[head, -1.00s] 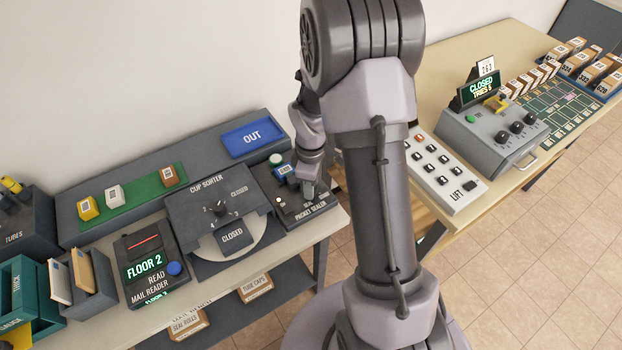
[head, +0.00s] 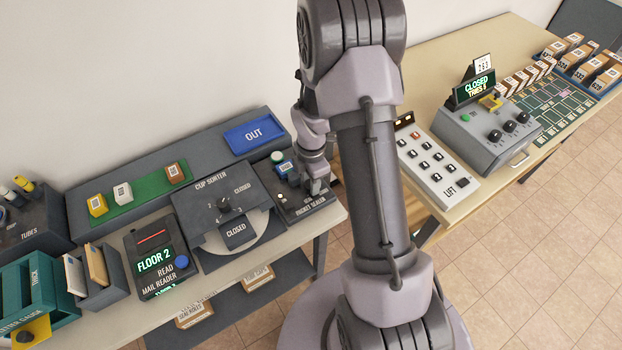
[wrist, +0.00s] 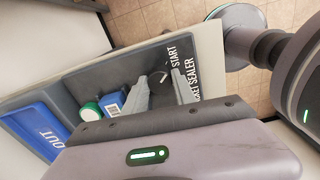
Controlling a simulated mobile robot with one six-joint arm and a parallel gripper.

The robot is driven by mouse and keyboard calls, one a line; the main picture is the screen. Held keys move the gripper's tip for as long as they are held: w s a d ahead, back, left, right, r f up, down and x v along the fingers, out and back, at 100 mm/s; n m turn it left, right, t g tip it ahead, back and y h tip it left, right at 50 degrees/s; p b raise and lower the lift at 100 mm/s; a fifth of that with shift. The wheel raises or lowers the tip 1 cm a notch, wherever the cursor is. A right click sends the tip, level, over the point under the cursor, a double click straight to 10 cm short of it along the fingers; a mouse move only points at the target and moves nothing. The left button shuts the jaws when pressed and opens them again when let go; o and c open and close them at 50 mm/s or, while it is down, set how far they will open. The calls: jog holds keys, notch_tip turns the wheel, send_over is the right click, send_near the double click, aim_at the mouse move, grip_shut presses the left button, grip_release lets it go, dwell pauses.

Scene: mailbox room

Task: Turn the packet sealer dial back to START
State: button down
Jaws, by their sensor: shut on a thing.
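The packet sealer (head: 292,211) is a dark box at the right end of the left bench. Its START and PACKET SEALER lettering shows in the wrist view, where the sealer's dark top (wrist: 112,70) is also seen. My gripper (head: 317,188) is down at the sealer's right part. In the wrist view, my gripper (wrist: 162,82) has its two grey fingers around the small dial (wrist: 162,75) and is shut on it. A white mark shows on the dial, near the START lettering. The fingers hide much of the dial, so its exact angle is unclear.
The blue OUT tray (head: 255,136) lies behind. The cup sorter (head: 214,188) is to the left. A lift panel (head: 432,165) stands on the right bench.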

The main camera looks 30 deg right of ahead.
dwell(0.4)
jog(key=c, duration=1)
grip_release()
jog(key=shift+r, duration=0.15)
notch_tip(320, 180, up, 17)
jog(key=p, duration=0.5)
jog(key=shift+s+r, duration=0.1)
jog(key=shift+s, duration=0.05)
